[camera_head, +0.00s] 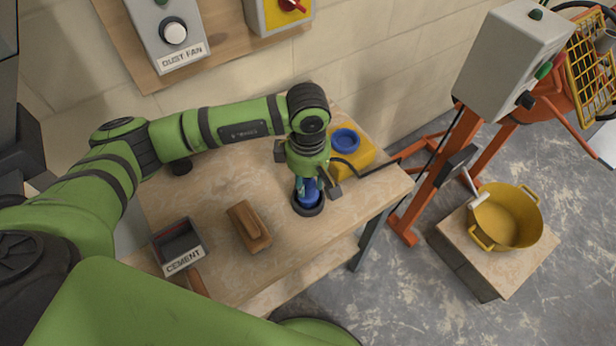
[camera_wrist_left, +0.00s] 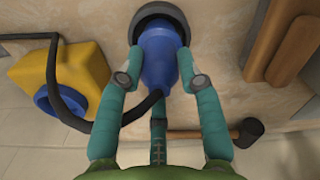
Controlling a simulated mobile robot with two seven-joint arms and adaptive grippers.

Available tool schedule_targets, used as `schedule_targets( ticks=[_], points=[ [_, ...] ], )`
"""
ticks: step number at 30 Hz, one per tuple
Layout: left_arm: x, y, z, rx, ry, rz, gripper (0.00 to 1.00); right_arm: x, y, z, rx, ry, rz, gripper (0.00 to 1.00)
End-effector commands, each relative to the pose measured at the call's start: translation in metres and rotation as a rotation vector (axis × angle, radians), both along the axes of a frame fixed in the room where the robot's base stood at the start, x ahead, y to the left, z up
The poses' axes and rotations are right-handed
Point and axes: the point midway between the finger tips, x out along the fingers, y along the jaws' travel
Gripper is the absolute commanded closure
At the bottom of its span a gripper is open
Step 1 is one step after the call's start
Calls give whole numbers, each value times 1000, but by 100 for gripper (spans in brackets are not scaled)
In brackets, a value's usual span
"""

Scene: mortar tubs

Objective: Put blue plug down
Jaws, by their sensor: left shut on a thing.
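My left gripper (camera_head: 309,184) is shut on the blue plug (camera_head: 309,198), with its fingers pointing down over the workbench (camera_head: 215,200). In the left wrist view the fingers (camera_wrist_left: 158,72) close on both sides of the plug (camera_wrist_left: 158,58). The plug's front end is at a dark round ring (camera_head: 308,209) on the bench, which also shows in the wrist view (camera_wrist_left: 163,9). I cannot tell whether the plug rests on the bottom there. A black cable (camera_wrist_left: 68,112) runs from the plug past the yellow box. My right gripper is not in view.
A yellow box (camera_head: 355,160) with a blue round socket (camera_head: 345,139) stands just behind the plug. A wooden float (camera_head: 249,226) and a cement-labelled box (camera_head: 179,246) lie to the left. A yellow tub (camera_head: 507,217) stands on a block at right. An orange frame (camera_head: 437,180) stands beyond the bench.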

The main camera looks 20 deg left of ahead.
Motion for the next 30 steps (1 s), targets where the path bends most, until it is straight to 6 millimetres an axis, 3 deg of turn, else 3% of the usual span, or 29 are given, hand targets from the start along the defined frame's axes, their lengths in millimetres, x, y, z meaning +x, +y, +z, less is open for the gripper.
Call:
schedule_targets(
  ticks=[5, 6, 7, 21, 30],
  points=[
    [0, 0, -4, 0, -1, 0, 100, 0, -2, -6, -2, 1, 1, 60],
    [0, 0, -3, 0, -1, 0, 52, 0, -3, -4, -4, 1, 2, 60],
    [0, 0, -2, 0, -1, 0, 40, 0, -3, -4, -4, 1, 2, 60],
    [1, 0, 5, -2, -4, 0, 40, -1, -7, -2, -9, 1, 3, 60],
    [2, -1, 64, -2, -8, -1, 40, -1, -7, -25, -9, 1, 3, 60]
  ],
)
